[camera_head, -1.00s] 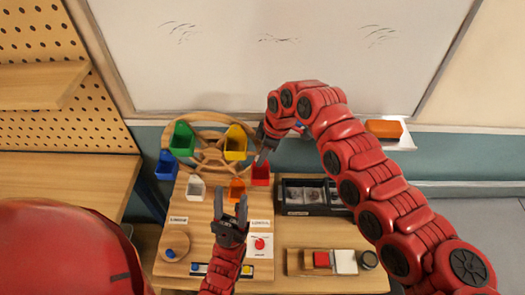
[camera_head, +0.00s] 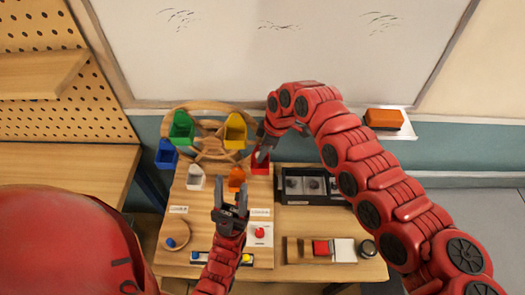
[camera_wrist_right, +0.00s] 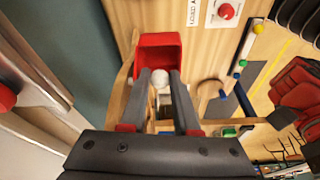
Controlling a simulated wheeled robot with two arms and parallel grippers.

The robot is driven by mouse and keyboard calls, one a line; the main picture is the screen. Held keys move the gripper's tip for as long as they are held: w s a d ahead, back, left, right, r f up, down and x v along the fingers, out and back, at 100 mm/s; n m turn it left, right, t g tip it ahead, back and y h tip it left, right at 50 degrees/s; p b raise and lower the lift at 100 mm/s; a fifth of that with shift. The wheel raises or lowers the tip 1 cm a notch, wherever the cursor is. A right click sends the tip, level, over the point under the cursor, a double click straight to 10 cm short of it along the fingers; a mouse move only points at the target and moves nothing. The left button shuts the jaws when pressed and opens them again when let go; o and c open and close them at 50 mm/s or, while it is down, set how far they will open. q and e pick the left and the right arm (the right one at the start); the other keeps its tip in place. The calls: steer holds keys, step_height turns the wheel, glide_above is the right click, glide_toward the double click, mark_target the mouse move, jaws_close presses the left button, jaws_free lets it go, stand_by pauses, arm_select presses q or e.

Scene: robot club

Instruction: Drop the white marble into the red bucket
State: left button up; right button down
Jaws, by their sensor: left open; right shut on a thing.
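The red bucket (camera_head: 260,167) hangs at the right side of a wooden wheel (camera_head: 209,150). My right gripper (camera_head: 261,157) is at the bucket and covers part of it. In the right wrist view the white marble (camera_wrist_right: 161,79) is held between the tips of my right gripper (camera_wrist_right: 162,82). The red bucket (camera_wrist_right: 158,41) lies right around and beyond those tips; I cannot tell how far above its floor the marble is. The marble is hidden in the head view. My left gripper (camera_head: 231,193) is open and empty, in front of the wheel.
Green (camera_head: 181,129), yellow (camera_head: 235,132), blue (camera_head: 166,154), white (camera_head: 195,179) and orange (camera_head: 237,178) buckets also hang on the wheel. A dark tray (camera_head: 313,187) stands right of it.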

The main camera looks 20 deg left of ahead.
steer(key=shift+f, duration=0.1)
stand_by(0.3)
steer(key=shift+d+f+b, duration=0.15)
steer(key=shift+d+b, duration=0.05)
steer(key=shift+b, duration=0.3)
steer(key=shift+f, duration=0.1)
steer(key=shift+f+b, duration=0.2)
steer(key=shift+b, duration=0.35)
steer(key=c, duration=0.6)
jaws_free()
steer(key=shift+r, duration=0.1)
